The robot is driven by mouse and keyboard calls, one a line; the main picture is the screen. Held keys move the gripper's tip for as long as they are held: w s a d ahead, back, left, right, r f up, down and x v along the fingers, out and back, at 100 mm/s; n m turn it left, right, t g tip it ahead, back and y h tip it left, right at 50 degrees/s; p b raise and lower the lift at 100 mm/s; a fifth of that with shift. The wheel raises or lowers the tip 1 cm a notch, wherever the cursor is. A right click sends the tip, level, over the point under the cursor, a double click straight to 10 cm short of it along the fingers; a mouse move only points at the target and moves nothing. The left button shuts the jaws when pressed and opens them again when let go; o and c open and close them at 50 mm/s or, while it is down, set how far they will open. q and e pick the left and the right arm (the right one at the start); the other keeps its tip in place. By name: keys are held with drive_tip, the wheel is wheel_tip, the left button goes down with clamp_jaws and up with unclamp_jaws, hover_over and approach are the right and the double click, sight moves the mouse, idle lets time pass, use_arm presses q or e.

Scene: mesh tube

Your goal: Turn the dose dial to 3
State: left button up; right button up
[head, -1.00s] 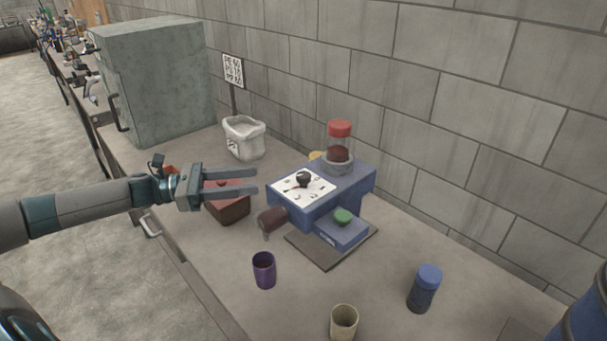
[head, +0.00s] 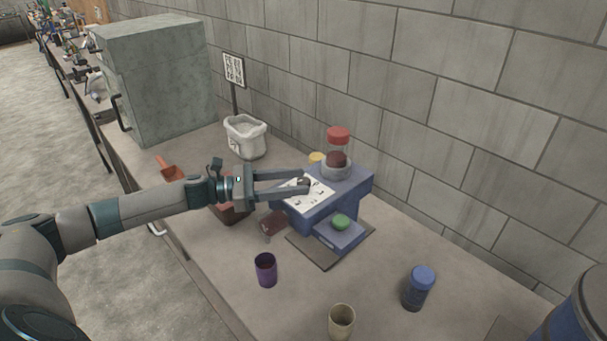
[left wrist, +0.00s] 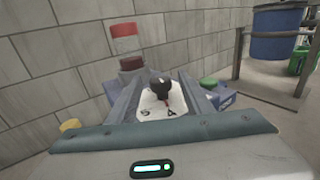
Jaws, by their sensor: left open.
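The blue dispenser (head: 350,187) stands on the bench and has a white dial plate (head: 322,195) on top. My left gripper (head: 305,182) is open over the plate, its two fingers reaching to the dial. In the left wrist view the black dial knob (left wrist: 160,85) with a red pointer shows between the open fingers (left wrist: 164,75). I cannot tell whether the fingers touch it. The fingers hide part of the plate, and its marks are too small to read surely. My right gripper is not in view.
A clear jar with a red lid (head: 338,136) stands on the dispenser, and a green button (head: 341,222) is at its front. A purple cup (head: 266,270), a beige cup (head: 341,322) and a blue-capped bottle (head: 418,288) stand nearer. A white bin (head: 245,137) is behind.

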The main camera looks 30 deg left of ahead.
use_arm(q)
drive_tip(key=shift+p+x, duration=0.4)
drive_tip(key=shift+x, duration=0.9)
drive_tip(key=c, duration=1.1)
drive_tip(key=shift+o, duration=0.2)
